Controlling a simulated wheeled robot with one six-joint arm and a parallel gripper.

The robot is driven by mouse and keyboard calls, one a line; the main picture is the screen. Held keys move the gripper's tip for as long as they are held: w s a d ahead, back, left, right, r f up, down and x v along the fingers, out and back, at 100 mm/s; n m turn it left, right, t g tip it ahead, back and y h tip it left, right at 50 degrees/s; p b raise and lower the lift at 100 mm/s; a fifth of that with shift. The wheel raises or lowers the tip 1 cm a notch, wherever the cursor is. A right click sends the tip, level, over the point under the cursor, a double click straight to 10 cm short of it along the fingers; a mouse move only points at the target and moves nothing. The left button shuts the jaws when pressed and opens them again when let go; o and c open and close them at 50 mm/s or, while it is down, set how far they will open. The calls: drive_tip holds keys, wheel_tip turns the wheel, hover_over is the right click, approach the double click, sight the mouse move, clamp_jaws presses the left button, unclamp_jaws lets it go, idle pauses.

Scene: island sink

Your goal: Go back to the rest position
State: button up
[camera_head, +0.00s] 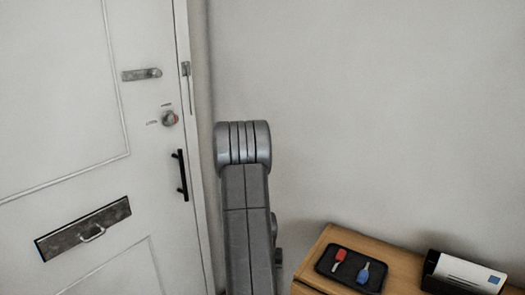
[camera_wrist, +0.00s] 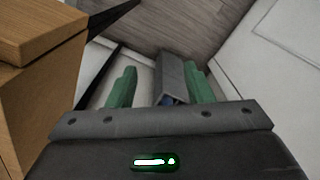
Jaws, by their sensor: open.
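My gripper (camera_wrist: 160,67) shows in the wrist view, with its two green fingers spread apart. It points down toward the floor beside a wooden cabinet. A grey block-like form shows between and beyond the fingers; I cannot tell whether it is part of my own body. No held object is visible. In the head view my grey arm stands up in the middle, and my gripper is out of that view.
A white door (camera_head: 70,130) with a handle, lock and letter slot is on the left. A wooden cabinet (camera_head: 312,272) at lower right holds a dark tray (camera_head: 331,250) with a red key and a blue key, and a letter holder (camera_head: 432,283). The wall behind is bare.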

drive_tip(key=shift+a+f+b, duration=0.15)
drive_tip(key=shift+f+b, duration=0.05)
drive_tip(key=shift+f, duration=0.35)
drive_tip(key=shift+a+f+b, duration=0.15)
drive_tip(key=shift+f, duration=0.35)
